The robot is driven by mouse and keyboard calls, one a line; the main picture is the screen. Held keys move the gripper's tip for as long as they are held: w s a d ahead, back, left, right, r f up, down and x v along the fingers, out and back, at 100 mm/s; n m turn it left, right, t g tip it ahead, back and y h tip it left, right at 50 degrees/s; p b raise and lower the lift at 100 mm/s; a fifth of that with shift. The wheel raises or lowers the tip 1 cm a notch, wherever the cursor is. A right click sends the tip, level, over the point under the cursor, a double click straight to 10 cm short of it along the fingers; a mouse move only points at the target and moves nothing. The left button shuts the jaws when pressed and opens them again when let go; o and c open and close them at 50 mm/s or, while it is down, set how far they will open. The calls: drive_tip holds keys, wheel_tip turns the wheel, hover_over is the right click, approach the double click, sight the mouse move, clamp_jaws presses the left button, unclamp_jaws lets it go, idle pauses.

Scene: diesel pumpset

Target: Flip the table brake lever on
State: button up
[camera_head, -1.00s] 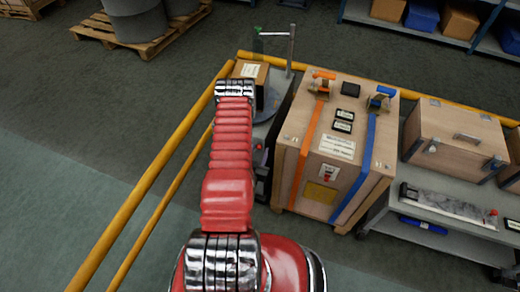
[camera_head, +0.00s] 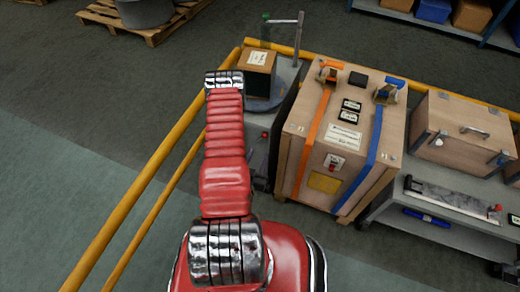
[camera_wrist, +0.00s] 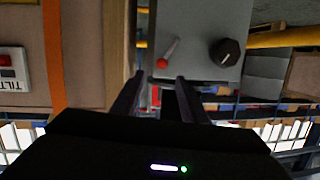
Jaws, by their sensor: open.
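In the wrist view, a small lever with a red ball tip (camera_wrist: 163,63) stands out from a grey control box (camera_wrist: 198,70), beside a black round knob (camera_wrist: 225,52). My gripper (camera_wrist: 160,80) is open. Its two dark fingers point toward the box, one on each side of the lever's red tip in the picture. I see no contact, and the depth gap is unclear. In the head view, the round table (camera_head: 284,88) carries a cardboard box (camera_head: 258,62) above a grey cabinet.
A wooden crate (camera_head: 340,140) with orange and blue straps stands close right of the cabinet. A yellow rail (camera_head: 150,188) runs along the left and behind. A grey bench (camera_head: 440,213) with a wooden case (camera_head: 462,130) is further right.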

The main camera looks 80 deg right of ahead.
drive_tip(key=shift+v, duration=1.55)
